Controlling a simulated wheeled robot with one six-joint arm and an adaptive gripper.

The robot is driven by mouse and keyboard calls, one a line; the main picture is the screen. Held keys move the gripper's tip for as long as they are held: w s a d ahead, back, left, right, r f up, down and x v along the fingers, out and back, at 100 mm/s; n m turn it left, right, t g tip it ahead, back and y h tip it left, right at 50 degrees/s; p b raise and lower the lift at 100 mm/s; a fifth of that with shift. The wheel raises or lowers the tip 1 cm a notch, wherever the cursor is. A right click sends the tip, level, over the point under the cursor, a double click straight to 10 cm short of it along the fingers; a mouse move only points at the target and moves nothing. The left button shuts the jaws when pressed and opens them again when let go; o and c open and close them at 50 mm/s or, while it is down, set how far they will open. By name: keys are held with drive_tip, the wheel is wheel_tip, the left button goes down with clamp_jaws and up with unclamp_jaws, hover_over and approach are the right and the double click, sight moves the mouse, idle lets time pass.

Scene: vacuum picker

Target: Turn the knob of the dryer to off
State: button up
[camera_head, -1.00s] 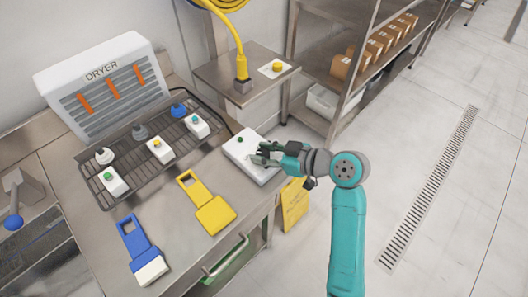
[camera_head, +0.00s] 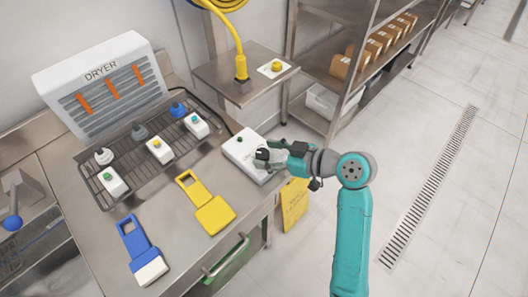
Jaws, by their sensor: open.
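The dryer (camera_head: 100,85) is a white unit with a grey grille and orange strips, standing at the back left of the steel counter. A white control box (camera_head: 239,148) with a small green button or light (camera_head: 240,139) lies at the counter's right edge. My gripper (camera_head: 262,157) is over the right part of this box, with its fingers open. The knob is not clearly visible; the gripper covers that part of the box. I cannot tell whether the fingers touch the knob or stand around it.
A wire rack (camera_head: 133,143) holds several small white blocks and nozzles. A yellow tool (camera_head: 212,214) and a blue tool (camera_head: 133,241) lie on the counter's front. A side table (camera_head: 225,75) with a yellow button and cable stands behind. Shelving (camera_head: 330,65) is at the back right.

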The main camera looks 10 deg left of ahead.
drive_tip(key=v, duration=1)
drive_tip(key=shift+d, duration=0.2)
drive_tip(key=shift+s, duration=0.1)
